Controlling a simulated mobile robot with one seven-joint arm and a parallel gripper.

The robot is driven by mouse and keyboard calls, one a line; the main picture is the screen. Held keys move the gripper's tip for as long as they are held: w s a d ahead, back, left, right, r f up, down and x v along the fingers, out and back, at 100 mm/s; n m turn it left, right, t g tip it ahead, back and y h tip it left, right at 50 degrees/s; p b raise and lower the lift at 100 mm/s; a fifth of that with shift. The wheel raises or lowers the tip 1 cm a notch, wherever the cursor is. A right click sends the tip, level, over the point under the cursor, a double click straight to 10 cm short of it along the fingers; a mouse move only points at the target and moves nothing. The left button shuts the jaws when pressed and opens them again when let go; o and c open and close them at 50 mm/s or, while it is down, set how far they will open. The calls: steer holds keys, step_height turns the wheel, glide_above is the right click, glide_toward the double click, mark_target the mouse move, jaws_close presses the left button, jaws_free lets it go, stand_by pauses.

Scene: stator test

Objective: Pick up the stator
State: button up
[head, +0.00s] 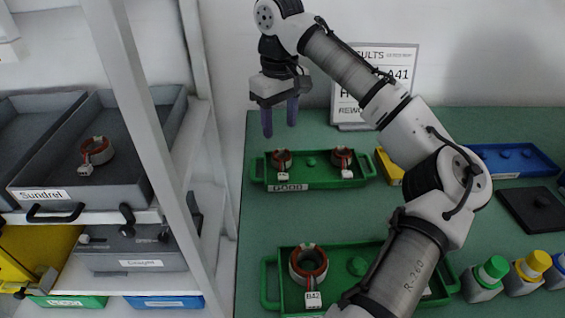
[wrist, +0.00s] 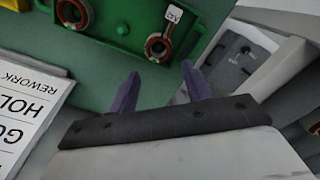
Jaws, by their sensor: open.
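Several ring-shaped stators with red-brown windings and white tags are in view. Two, a left one (head: 281,158) and a right one (head: 342,159), sit in the far green tray (head: 315,184) labelled GOOD. A larger one (head: 308,264) tagged B42 sits in the near green tray (head: 283,284). Another (head: 97,151) lies in a grey bin. My gripper (head: 280,131) is open and empty above the far tray's left part, fingers pointing down. In the wrist view, its purple fingers (wrist: 161,72) are apart from a tagged stator (wrist: 157,47) and another stator (wrist: 73,13).
A results sign (head: 372,85) stands behind the far tray. A shelf post (head: 150,110) and grey bins (head: 40,190) are at the left. A blue tray (head: 512,160) and colour-capped bottles (head: 488,277) are at the right. My arm hides part of the near tray.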

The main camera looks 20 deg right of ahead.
mark_target(281, 150)
step_height(281, 150, down, 8)
steer(key=shift+s+d+f, duration=0.15)
steer(key=shift+f, duration=0.05)
steer(key=c, duration=0.7)
steer(key=shift+r, duration=0.15)
step_height(281, 150, up, 20)
steer(key=p, duration=0.2)
stand_by(0.4)
steer(key=shift+d, duration=0.15)
